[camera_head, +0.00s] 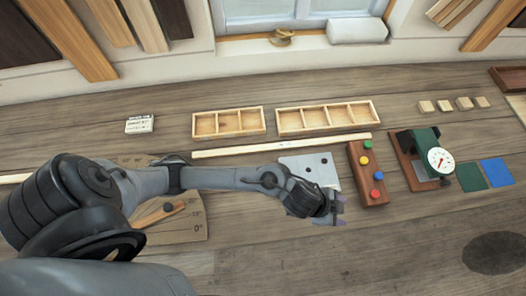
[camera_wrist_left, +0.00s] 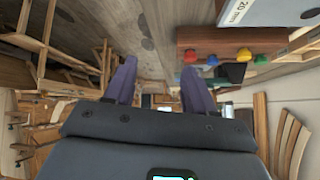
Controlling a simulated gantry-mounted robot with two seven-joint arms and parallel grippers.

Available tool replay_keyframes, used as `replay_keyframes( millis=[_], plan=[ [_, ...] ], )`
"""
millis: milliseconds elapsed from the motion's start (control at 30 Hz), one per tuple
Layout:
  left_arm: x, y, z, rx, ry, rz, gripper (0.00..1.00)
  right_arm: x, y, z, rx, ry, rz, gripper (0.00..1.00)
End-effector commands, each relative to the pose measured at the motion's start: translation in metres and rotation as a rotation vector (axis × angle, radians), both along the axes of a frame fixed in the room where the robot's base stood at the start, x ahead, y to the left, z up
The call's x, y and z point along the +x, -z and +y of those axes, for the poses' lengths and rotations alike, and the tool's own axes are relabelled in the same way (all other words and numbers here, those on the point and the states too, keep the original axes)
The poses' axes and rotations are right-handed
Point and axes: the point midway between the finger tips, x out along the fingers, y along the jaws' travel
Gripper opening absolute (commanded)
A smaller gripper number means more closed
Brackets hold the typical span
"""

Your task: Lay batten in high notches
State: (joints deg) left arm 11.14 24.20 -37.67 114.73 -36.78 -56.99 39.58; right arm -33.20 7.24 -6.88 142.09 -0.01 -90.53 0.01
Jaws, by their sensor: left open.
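A long pale wooden strip (camera_head: 240,150), which looks like the batten, lies on the bench in front of the divided trays. The end of another pale strip (camera_head: 12,178) shows at the left edge; whether it is a separate piece I cannot tell. I cannot make out any notches. My left gripper (camera_head: 335,207) is in front of the light grey plate with dark holes (camera_head: 322,166), apart from the strip. In the left wrist view its two purple fingers (camera_wrist_left: 158,82) are spread with nothing between them. My right gripper is in neither view.
A brown block with coloured knobs (camera_head: 368,185) stands right of my left gripper, then a dial gauge on a base (camera_head: 438,160). Divided wooden trays (camera_head: 228,123) (camera_head: 328,117) stand behind the strip. An angle-marked board (camera_head: 190,230) lies partly behind my left arm. The front right bench is mostly clear.

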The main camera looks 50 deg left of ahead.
Motion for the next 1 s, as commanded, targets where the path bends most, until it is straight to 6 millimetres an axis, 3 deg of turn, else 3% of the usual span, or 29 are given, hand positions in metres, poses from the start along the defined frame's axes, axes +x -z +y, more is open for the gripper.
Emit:
replay_keyframes(
  millis=[167, 400, 500, 567, 700, 933, 1000],
  plan=[
    [-0.035, -0.012, 0.049, -0.008, -0.252, 0.063, 0.55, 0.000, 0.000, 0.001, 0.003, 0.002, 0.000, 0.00],
    [-0.106, -0.001, 0.142, 0.069, -0.519, 0.272, 0.55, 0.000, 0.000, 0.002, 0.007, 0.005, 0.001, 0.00],
    [-0.134, 0.002, 0.168, 0.095, -0.582, 0.348, 0.55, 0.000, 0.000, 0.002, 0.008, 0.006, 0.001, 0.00],
    [-0.147, 0.003, 0.178, 0.105, -0.607, 0.382, 0.55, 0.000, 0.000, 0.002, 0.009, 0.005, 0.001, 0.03],
    [-0.164, 0.004, 0.192, 0.119, -0.639, 0.427, 0.55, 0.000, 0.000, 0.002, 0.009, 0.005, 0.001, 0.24],
    [-0.167, 0.004, 0.194, 0.123, -0.643, 0.434, 0.55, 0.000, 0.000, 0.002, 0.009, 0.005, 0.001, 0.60],
    [-0.166, 0.004, 0.194, 0.122, -0.642, 0.435, 0.55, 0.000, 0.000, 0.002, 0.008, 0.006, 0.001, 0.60]
  ],
)
